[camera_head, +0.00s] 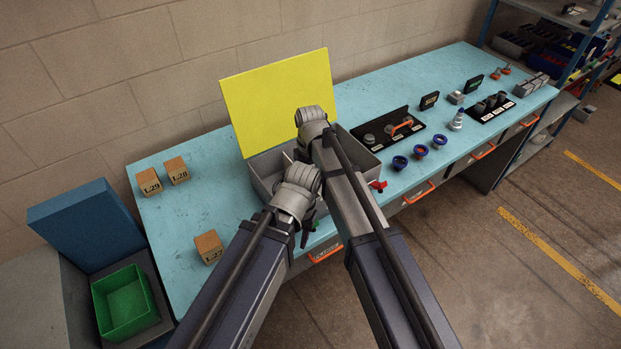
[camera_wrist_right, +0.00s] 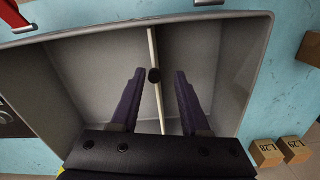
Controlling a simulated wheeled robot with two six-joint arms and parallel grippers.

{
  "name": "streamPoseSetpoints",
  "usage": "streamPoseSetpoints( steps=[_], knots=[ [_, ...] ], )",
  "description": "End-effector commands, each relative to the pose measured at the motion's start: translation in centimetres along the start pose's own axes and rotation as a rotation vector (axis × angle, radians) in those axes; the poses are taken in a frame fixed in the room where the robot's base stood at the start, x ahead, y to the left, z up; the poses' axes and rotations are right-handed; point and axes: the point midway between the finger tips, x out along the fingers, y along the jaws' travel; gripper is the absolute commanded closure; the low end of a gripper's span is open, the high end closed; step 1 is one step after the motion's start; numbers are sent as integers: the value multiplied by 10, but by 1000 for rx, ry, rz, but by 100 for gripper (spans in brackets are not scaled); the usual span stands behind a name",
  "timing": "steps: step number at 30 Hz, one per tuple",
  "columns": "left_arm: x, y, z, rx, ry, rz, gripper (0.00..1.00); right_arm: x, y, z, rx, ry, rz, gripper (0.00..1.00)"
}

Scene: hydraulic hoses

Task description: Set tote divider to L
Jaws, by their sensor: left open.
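The grey tote (camera_head: 258,186) stands on the blue bench with its yellow lid (camera_head: 280,100) raised behind it. In the right wrist view, the divider (camera_wrist_right: 155,45) is a thin pale plate crossing the tote's inside, with a dark knob (camera_wrist_right: 153,75) on it. My right gripper (camera_wrist_right: 155,73) is open, its fingers on either side of the knob with gaps visible. In the head view my arm hides this gripper. My left gripper (camera_head: 306,236) is open near the tote's front side, partly hidden by its wrist. I cannot see an L mark on the tote.
Wooden blocks (camera_head: 148,181) marked L28, L29 and L27 stand left on the bench. A black fitting tray (camera_head: 388,130) and blue-ringed caps (camera_head: 400,162) lie right of the tote. A green bin (camera_head: 124,301) is at lower left. A red part (camera_head: 378,185) is beside the tote.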

Motion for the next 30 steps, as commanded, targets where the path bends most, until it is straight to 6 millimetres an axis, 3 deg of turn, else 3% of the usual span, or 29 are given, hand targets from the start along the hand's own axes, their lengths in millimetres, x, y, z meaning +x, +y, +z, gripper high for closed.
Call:
streamPoseSetpoints(
  steps=[14,30],
  knots=[
    [-8,-1,0,-1,0,0,55,-8,2,-1,2,1,3,50],
    [-72,-7,4,-13,0,3,55,-73,1,0,1,1,2,50]
  ],
)
